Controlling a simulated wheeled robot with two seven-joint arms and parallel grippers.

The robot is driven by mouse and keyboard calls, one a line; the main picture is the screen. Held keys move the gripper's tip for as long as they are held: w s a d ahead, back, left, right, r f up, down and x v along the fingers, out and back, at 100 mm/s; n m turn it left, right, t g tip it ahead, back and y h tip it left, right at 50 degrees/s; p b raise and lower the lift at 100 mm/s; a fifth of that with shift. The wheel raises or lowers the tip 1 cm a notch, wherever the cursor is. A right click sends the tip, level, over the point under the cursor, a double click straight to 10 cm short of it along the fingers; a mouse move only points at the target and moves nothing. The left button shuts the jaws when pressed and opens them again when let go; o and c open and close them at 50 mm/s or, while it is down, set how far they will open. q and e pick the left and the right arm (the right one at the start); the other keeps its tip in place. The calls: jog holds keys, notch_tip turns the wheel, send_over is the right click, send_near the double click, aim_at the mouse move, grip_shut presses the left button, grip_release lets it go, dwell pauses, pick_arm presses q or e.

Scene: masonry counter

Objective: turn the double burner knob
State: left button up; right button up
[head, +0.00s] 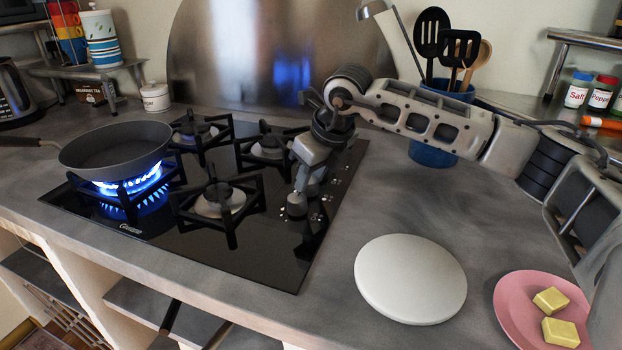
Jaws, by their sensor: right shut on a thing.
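The black glass hob (265,255) is set in the counter, with a strip of knobs along its right side. My right gripper (302,196) points down over this strip and is shut on a burner knob (297,209). The fingers hide part of the knob, and I cannot read its angle. The front left burner burns with a blue flame (140,185) under a dark frying pan (115,146). The other burners, such as the front right burner (220,200), show no flame. My left gripper is not in view.
A round white board (410,279) and a pink plate (510,300) with two yellow pieces lie right of the hob. A blue utensil holder (430,152) stands behind my right arm. A metal splash plate (230,60) stands behind the hob. The counter's front strip is clear.

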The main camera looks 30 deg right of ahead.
jog(key=n+y, duration=0.1)
jog(key=n, duration=0.1)
jog(key=n+g+y, duration=0.1)
jog(key=n, duration=0.2)
jog(key=shift+w+d+r, duration=0.1)
jog(key=shift+d, duration=0.05)
jog(key=shift+w+n+g+y+p, duration=0.1)
jog(key=shift+n+g+y+p, duration=0.4)
jog(key=shift+n, duration=1.7)
jog(key=o, duration=1)
jog(key=shift+d, duration=0.1)
jog(key=v, duration=1.5)
jog(key=shift+r, duration=0.5)
jog(key=shift+w, duration=0.15)
